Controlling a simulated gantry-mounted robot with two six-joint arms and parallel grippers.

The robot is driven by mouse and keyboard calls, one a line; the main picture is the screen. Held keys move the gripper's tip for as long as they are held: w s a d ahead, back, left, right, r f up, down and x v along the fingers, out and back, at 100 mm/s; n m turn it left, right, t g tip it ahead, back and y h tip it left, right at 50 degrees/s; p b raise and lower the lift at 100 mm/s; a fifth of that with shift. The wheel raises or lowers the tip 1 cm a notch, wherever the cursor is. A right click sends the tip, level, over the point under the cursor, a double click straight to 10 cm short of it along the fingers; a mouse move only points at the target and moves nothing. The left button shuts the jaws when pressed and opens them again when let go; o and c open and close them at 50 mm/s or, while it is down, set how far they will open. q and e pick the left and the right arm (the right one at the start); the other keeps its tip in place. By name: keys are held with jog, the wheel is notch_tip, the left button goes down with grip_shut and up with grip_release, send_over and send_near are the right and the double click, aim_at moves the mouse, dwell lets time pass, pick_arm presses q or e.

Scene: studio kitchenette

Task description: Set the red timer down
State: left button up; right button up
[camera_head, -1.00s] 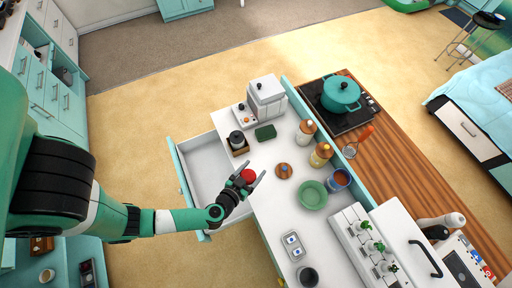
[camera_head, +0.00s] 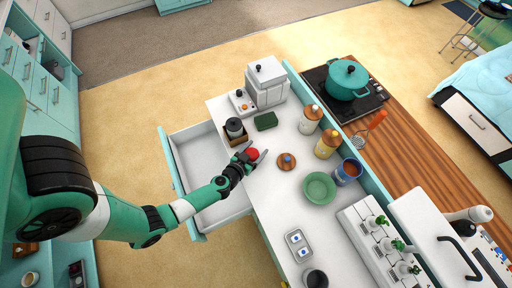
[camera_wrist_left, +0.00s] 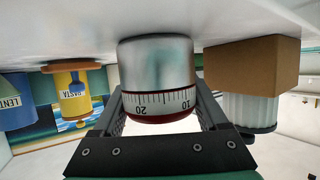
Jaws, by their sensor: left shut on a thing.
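The red timer (camera_head: 252,154) is in my left gripper (camera_head: 253,160), at the left part of the white counter (camera_head: 268,196). In the left wrist view, the timer (camera_wrist_left: 157,75) has a silver body and a white number scale with a red rim. The left gripper's fingers (camera_wrist_left: 158,112) are on both sides of it, shut on it. That view is upside down, with the counter at the top; the timer's silver end is at or very close to the counter surface, and I cannot tell if it touches. My right gripper is not in view.
A wooden block with a jar (camera_head: 235,133) stands close behind the timer. A dark green sponge-like block (camera_head: 266,121) and a round wooden-based item (camera_head: 286,161) are nearby. A green bowl (camera_head: 319,188) stands to the right. An open, empty drawer (camera_head: 198,155) is on the left.

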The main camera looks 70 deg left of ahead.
pick_arm(q)
jog(key=shift+w+r, duration=0.1)
jog(key=shift+r, duration=0.05)
jog(key=o, duration=1.1)
jog(key=shift+f, duration=0.2)
jog(key=o, duration=0.4)
jog(key=shift+c, duration=0.2)
jog(key=shift+r, duration=0.3)
jog(key=p+v, duration=0.3)
jog(key=v, duration=0.7)
jog(key=shift+d+p, duration=0.2)
jog(key=shift+p, duration=0.15)
jog(key=shift+v, duration=0.9)
jog(key=shift+a+f, duration=0.1)
jog(key=shift+a, duration=0.05)
